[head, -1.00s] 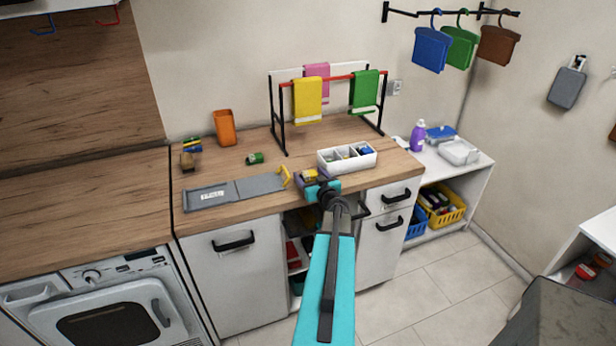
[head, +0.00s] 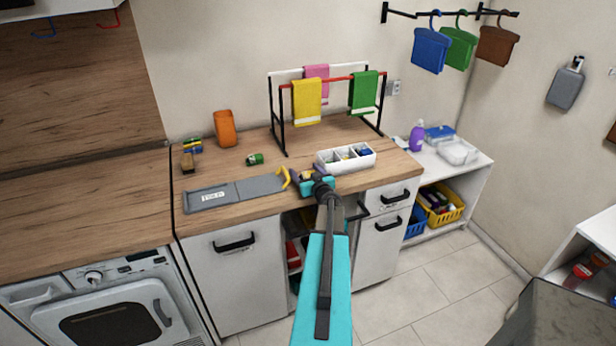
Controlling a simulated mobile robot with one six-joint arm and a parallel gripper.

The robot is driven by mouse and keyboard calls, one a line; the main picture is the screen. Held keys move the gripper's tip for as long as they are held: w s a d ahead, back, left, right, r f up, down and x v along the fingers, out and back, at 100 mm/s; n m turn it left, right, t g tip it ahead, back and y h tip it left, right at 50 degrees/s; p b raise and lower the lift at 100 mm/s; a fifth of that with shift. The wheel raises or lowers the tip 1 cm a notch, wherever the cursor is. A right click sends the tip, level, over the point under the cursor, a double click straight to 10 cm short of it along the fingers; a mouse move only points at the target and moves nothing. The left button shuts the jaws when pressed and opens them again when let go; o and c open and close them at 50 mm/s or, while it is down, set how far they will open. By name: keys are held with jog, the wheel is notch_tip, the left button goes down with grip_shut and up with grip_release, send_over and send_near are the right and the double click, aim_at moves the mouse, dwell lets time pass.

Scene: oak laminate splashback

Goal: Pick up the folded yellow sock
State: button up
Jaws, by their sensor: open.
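My gripper (head: 302,178) is low over the front of the oak counter (head: 225,170), just left of a white divided box (head: 348,166). It is open. A small dark and yellowish patch shows at its end, too small to tell apart from the jaws. A yellow item (head: 346,156) shows small inside the white box, beside a blue one; it may be the folded yellow sock, but I cannot be sure. The gripper is apart from it. The cyan wrist hides the counter edge under it.
A grey folding board (head: 235,192) lies left of the gripper. Behind stands a drying rack (head: 335,79) with yellow, pink and green towels. An orange container (head: 223,127), a small green item (head: 255,158) and a brown block (head: 187,162) stand farther left. The counter's middle is clear.

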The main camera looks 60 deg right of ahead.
jog(key=shift+w+d, duration=0.2)
jog(key=shift+w, duration=0.1)
jog(key=shift+c, duration=0.4)
jog(key=c, duration=0.7)
